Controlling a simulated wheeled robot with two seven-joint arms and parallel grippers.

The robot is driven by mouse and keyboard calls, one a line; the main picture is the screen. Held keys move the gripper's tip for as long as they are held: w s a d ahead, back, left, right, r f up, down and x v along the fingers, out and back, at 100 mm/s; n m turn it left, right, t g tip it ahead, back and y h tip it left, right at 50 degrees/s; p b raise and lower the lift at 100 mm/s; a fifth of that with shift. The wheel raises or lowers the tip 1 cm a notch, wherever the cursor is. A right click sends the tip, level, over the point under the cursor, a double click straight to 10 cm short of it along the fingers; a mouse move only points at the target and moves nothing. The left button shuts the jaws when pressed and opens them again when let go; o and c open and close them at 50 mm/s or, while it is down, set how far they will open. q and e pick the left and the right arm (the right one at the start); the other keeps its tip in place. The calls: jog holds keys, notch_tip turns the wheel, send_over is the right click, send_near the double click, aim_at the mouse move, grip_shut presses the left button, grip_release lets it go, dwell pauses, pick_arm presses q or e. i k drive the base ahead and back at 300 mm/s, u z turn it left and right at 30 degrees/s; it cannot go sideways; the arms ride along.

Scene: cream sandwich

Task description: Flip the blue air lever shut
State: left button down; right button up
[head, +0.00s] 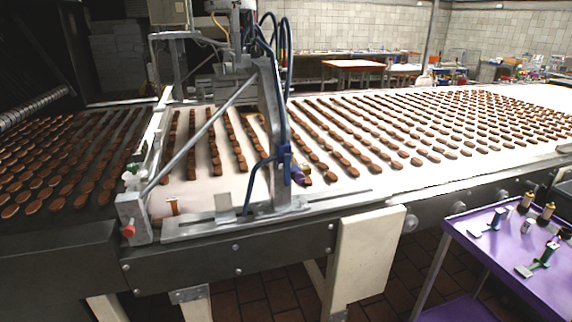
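A small blue part (286,163), which looks like the air lever, is on the front upright (270,105) of the metal frame over the conveyor. It stands roughly vertical, with a purple piece (297,174) close to its right side. A blue hose (252,180) loops down to its left. The part is too small to tell whether the lever is open or shut. Neither of my grippers shows in the head view.
A white conveyor belt (400,177) carries rows of brown biscuits away to the back right. A dark belt with more biscuits lies at left. A purple cart (490,258) with small fittings stands at front right. Brown tiled floor (282,296) shows below the conveyor.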

aim_at(287, 156)
jog(key=u, duration=0.6)
jog(key=k, duration=0.65)
jog(key=u, duration=0.9)
jog(key=i, duration=0.7)
jog(key=z, duration=0.6)
jog(key=i, duration=0.9)
jog(key=z, duration=1)
